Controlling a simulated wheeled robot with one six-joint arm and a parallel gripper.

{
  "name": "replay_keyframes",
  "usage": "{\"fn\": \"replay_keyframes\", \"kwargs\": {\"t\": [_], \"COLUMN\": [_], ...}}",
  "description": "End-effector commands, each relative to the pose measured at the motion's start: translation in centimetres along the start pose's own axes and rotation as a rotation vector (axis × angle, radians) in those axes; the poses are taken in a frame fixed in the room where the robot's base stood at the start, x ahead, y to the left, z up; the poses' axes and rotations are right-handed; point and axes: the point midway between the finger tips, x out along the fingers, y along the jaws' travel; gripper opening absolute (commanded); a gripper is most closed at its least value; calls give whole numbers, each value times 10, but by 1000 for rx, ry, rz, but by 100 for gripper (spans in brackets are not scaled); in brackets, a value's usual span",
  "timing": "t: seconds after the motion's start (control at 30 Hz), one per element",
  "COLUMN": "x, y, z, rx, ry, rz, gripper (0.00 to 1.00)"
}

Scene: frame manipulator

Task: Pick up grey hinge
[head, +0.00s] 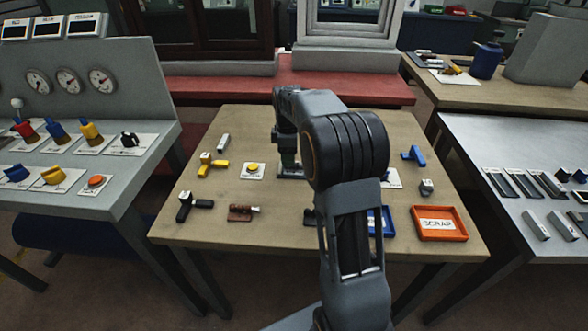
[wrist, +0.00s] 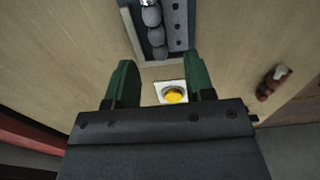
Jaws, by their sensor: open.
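The grey hinge (wrist: 175,28) is at the top of the wrist view, with a plate with holes beside a row of dark rounded knuckles. In the head view the grey hinge (head: 291,177) is mostly hidden under my gripper (head: 287,158). In the wrist view my gripper (wrist: 158,61) shows two green fingers spread apart with nothing held between them. The hinge lies on the wooden table beyond the fingertips, and its upper end is cut off by the picture edge.
A yellow button on a white plate (head: 254,170) lies left of the hinge; it shows between the fingers in the wrist view (wrist: 174,96). A yellow handle (head: 212,166), a brown latch (head: 243,212), a blue part (head: 414,156) and an orange scrap tray (head: 439,224) share the table.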

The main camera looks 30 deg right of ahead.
Motion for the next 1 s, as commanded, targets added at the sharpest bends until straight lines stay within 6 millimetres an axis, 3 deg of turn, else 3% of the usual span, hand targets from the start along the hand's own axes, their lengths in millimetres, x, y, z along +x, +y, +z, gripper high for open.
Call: {"fn": "replay_keyframes", "kwargs": {"t": [0.2, 0.53, 1.0], "x": [25, 28, 28], "y": [0, 0, 0], "z": [0, 0, 0], "rx": [0, 0, 0], "ry": [0, 0, 0], "rz": [0, 1, 1], "gripper": [49, 48, 3]}}
